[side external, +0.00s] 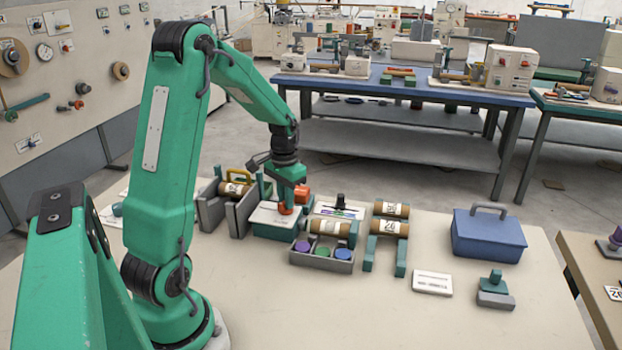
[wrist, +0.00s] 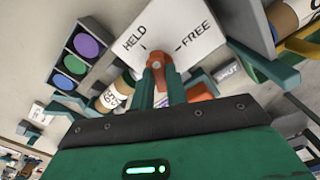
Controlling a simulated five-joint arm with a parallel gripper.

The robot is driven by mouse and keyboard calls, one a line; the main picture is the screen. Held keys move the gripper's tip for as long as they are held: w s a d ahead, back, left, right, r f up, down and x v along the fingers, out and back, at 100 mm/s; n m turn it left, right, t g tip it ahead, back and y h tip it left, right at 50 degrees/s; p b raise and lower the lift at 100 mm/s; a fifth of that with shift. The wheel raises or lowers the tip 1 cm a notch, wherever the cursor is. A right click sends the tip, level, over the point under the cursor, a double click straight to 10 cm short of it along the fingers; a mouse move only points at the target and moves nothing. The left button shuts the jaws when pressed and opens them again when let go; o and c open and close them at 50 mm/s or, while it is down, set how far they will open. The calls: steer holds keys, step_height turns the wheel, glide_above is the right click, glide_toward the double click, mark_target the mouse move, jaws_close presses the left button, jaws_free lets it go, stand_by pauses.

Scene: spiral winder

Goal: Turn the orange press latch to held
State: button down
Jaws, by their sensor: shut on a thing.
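The orange press latch (wrist: 157,66) stands on a white plate (wrist: 185,28) marked HELD on the left and FREE on the right in the wrist view. Its visible end lies between the two tick marks, seemingly nearer HELD; its exact angle is partly hidden by my fingers. My gripper (wrist: 159,84) is shut on the latch, one teal finger on each side. In the side external view, my gripper (side external: 289,203) points down onto the latch (side external: 286,210), above the white-topped teal press box (side external: 275,226). A second orange part (side external: 301,193) shows beside my gripper.
A grey tray (side external: 322,262) with purple, green and blue spools sits close by on the right. Labelled brown rolls (side external: 390,227) rest on teal supports behind it. Grey upright plates (side external: 240,212) stand close on the left. A blue case (side external: 489,235) is farther right.

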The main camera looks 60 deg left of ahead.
steer(key=n, duration=0.6)
stand_by(0.4)
steer(key=c, duration=1.4)
jaws_free()
steer(key=shift+r, duration=3.95)
